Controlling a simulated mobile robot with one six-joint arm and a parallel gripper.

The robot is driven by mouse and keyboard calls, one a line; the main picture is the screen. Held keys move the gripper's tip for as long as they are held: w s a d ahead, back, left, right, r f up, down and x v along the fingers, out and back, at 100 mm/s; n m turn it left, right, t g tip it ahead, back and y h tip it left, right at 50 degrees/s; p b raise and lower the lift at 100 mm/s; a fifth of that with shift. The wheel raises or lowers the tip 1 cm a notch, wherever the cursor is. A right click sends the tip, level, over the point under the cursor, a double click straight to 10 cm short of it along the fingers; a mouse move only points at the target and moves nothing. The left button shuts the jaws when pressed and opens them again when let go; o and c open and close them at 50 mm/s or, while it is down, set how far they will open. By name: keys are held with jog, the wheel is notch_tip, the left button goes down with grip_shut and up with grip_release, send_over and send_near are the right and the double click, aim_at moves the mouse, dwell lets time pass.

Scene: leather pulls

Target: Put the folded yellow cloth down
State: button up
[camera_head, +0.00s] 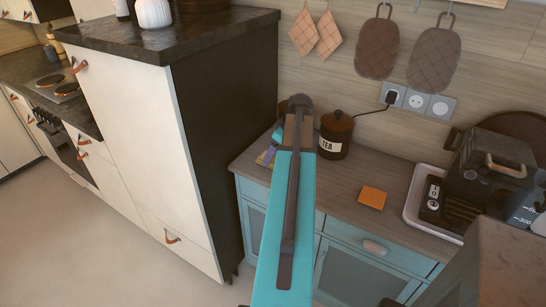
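A flat, square orange-yellow piece (372,197) lies on the wooden counter, right of my arm. I cannot tell whether it is a folded cloth. A small patch of yellow (265,157) shows at the counter's left end, partly hidden behind my teal arm, and its shape is unclear. My arm rises through the middle of the view to a dark joint. My gripper does not show, so whether it holds anything is hidden.
A dark tea jar (336,134) stands at the back of the wooden counter (335,185). A dark appliance (485,175) sits on a white tray (414,205) at the right. A tall white cabinet (135,140) borders the left. Counter around the orange-yellow square is clear.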

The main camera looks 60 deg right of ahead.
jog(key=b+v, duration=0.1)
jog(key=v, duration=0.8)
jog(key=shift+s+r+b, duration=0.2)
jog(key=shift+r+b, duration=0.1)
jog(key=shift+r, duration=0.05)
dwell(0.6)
